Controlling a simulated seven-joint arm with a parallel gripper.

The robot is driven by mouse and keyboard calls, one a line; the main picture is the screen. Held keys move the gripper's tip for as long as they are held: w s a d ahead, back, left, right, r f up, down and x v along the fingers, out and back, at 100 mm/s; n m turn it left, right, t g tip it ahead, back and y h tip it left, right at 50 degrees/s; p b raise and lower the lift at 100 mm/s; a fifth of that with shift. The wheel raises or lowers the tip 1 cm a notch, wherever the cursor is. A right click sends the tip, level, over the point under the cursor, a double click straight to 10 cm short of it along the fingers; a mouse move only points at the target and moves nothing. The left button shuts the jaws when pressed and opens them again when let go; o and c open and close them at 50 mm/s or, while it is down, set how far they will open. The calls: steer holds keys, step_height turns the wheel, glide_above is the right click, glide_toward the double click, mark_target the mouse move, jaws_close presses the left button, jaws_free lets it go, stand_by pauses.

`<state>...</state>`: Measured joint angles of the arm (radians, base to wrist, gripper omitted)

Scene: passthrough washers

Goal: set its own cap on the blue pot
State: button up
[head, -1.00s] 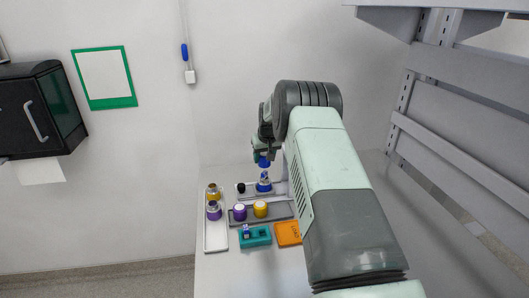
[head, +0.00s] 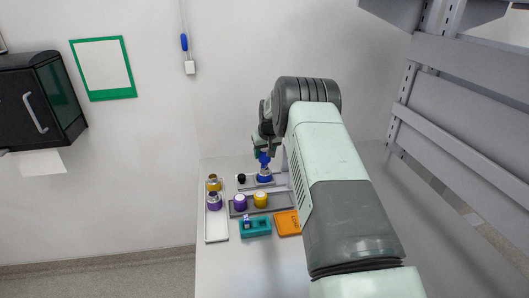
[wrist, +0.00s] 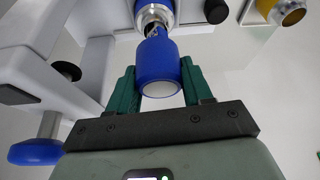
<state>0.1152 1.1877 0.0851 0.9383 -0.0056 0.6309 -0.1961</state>
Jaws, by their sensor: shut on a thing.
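The blue pot (head: 265,175) stands upright on a grey tray at the back of the table. In the wrist view the pot (wrist: 153,7) shows at the top edge, with its metal neck facing my gripper. My gripper (wrist: 160,85) is shut on a blue cap (wrist: 158,65), held between its two green fingers. In the head view the cap (head: 264,158) is just above the pot. The cap's far end overlaps the neck in the wrist view. Part of the metal neck still shows, and I cannot tell whether they touch.
A black knob (head: 241,178) is left of the blue pot. A white tray (head: 216,230) with uncapped pots is at left. A teal block (head: 255,227) and orange tray (head: 287,223) are nearer.

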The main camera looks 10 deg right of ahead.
mark_target(264, 160)
steer(key=shift+f, duration=0.15)
steer(key=shift+f, duration=0.85)
steer(key=shift+f, duration=0.1)
stand_by(0.3)
steer(key=shift+f, duration=0.45)
steer(key=shift+f, duration=0.45)
stand_by(0.7)
steer(key=o, duration=1.5)
steer(key=shift+c, duration=0.2)
